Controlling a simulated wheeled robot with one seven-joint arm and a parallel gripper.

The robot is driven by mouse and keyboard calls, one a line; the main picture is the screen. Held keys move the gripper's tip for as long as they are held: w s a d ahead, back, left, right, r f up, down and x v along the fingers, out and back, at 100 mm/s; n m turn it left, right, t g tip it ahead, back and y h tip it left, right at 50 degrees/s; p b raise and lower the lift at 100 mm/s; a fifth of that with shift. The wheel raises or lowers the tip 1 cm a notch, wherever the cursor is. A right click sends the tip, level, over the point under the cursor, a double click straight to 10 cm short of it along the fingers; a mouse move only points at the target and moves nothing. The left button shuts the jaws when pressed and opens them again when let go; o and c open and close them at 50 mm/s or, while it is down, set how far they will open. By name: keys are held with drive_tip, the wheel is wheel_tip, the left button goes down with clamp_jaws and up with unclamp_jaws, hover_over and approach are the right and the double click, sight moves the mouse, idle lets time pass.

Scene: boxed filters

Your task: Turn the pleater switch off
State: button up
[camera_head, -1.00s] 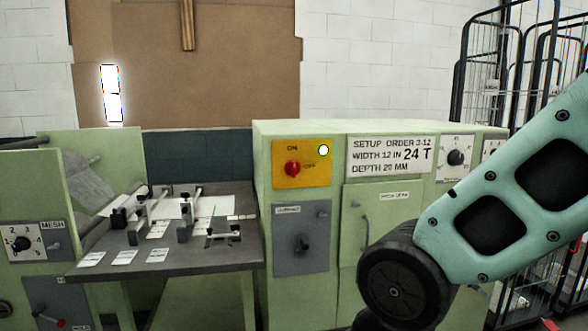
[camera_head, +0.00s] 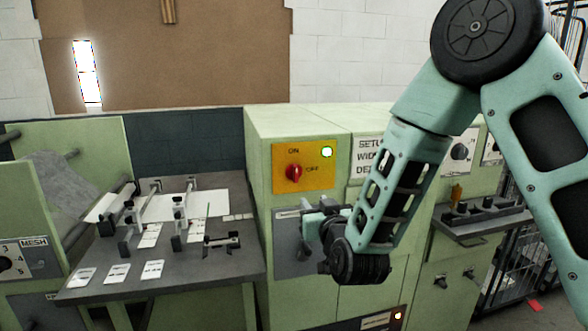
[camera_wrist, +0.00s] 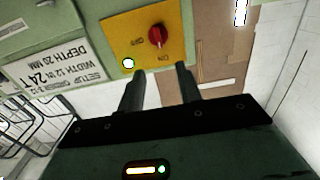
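The pleater switch is a red rotary knob (camera_head: 293,172) on a yellow plate (camera_head: 322,178) on the green cabinet. ON is printed above it and OFF to its right; the knob looks upright, in line with ON. A pale green lamp (camera_head: 327,152) on the plate is lit. My gripper (camera_head: 311,217) is in front of the cabinet, lower than the plate in the head view. In the wrist view my gripper (camera_wrist: 160,76) has its two fingers apart with nothing between them. There the red knob (camera_wrist: 156,37) appears upside down, beyond the fingertips and not touched.
A grey panel (camera_head: 284,258) with a dark handle is below the yellow plate, partly behind my gripper. A setup sign (camera_head: 368,147) is to the plate's right, partly covered by my arm. A grey worktable (camera_head: 190,272) with fixtures and cards stands at left.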

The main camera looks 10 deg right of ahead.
sight(296, 174)
drive_tip(key=w+p, duration=0.3)
drive_tip(key=w, duration=0.5)
drive_tip(key=w+p, duration=0.3)
drive_tip(key=w, duration=0.6)
drive_tip(key=shift+w+d+r+p, duration=0.15)
drive_tip(key=shift+w+p, duration=0.15)
drive_tip(key=shift+p, duration=0.1)
clamp_jaws()
